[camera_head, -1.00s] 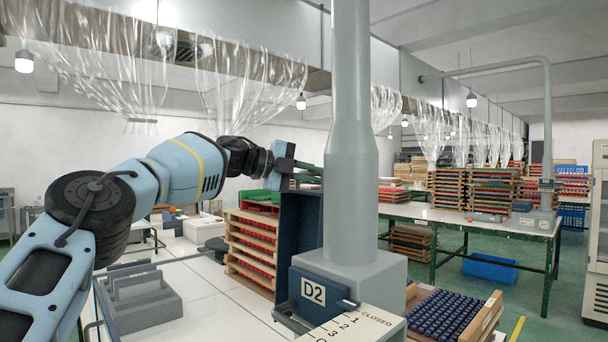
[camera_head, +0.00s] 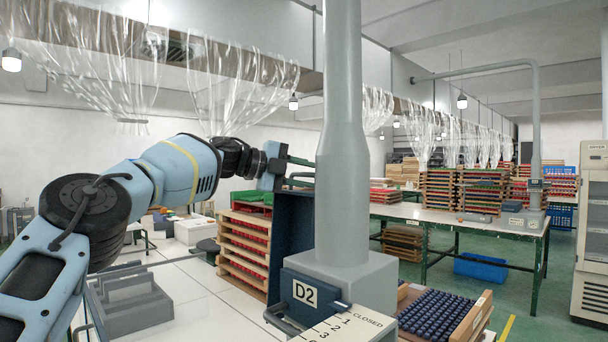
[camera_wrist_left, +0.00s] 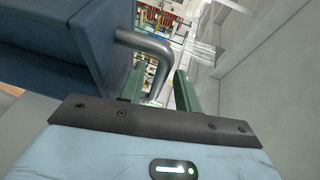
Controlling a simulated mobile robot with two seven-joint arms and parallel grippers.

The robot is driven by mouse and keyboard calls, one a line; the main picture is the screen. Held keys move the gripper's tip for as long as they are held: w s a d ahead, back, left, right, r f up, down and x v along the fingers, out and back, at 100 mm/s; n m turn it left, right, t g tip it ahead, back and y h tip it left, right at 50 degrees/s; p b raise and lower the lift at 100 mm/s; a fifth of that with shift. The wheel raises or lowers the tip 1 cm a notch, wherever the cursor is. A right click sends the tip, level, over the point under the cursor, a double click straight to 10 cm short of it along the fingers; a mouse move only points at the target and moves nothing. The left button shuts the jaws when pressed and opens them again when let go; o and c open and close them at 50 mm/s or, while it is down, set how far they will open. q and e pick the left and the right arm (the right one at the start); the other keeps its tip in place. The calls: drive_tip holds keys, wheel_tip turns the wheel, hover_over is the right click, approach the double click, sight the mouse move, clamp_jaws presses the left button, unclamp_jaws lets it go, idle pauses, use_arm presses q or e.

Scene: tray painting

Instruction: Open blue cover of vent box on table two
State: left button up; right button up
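The vent box is a grey unit (camera_head: 342,272) with a tall grey duct, on the white table. Its dark blue cover panel (camera_head: 283,240) stands upright left of the duct, partly hidden behind it. In the left wrist view the blue cover (camera_wrist_left: 55,45) fills the upper left and carries a bent grey handle (camera_wrist_left: 150,45). My left gripper (camera_head: 298,172) is at the panel's top, its tips partly behind the duct. In the wrist view its green fingers (camera_wrist_left: 160,88) are apart, with the handle's lower leg between them; contact is unclear. My right gripper is out of view.
A wooden tray rack (camera_head: 245,245) stands behind the panel. A grey holder (camera_head: 130,305) is left; a dark blue pieces tray (camera_head: 435,315) is right.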

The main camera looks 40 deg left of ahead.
use_arm(q)
drive_tip(key=shift+s, duration=0.1)
drive_tip(key=v, duration=0.7)
drive_tip(key=shift+s+a+b, duration=0.2)
drive_tip(key=shift+s+b, duration=0.1)
drive_tip(key=shift+b, duration=0.05)
drive_tip(key=shift+r, duration=0.1)
idle(0.3)
